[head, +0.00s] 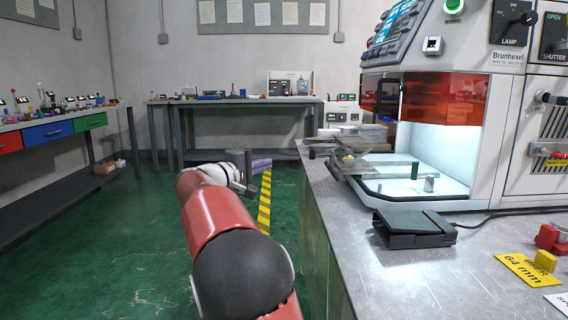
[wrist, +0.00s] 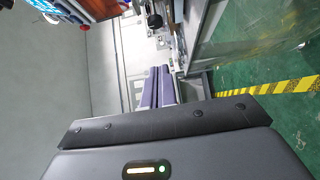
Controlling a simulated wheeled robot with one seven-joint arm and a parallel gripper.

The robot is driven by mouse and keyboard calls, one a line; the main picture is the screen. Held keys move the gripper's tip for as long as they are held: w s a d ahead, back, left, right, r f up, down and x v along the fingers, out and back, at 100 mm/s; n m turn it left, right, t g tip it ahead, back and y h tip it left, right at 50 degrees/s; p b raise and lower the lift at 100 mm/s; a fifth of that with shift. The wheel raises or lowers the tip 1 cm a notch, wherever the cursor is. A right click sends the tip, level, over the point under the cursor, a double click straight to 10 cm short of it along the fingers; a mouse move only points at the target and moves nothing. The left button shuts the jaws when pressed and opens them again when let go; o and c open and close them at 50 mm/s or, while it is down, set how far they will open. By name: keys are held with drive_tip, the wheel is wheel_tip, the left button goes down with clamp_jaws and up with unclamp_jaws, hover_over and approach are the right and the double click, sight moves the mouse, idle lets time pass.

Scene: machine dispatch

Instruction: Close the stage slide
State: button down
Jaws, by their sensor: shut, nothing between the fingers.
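The stage slide (head: 400,163) is a thin plate that sticks out to the left of the lit chamber of the white machine (head: 500,110). A small yellowish piece sits on it, and a small dark knob (head: 312,153) is at its left end, over the bench edge. In the wrist view a dark knob (wrist: 155,20) shows near the top. My gripper (head: 264,163) is out over the floor, left of the bench and apart from the slide. Its purple fingers (wrist: 157,86) are together and empty.
The chamber has a raised orange shield (head: 430,97). A green cylinder (head: 414,170) and a grey cylinder (head: 429,184) stand at its opening. A black pedal (head: 414,228) lies on the metal bench (head: 400,285) in front. Green floor left of the bench is open.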

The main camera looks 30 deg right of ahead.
drive_tip(key=d+p, duration=0.2)
drive_tip(key=d, duration=1)
drive_tip(key=shift+w+d, duration=0.15)
drive_tip(key=shift+d, duration=0.05)
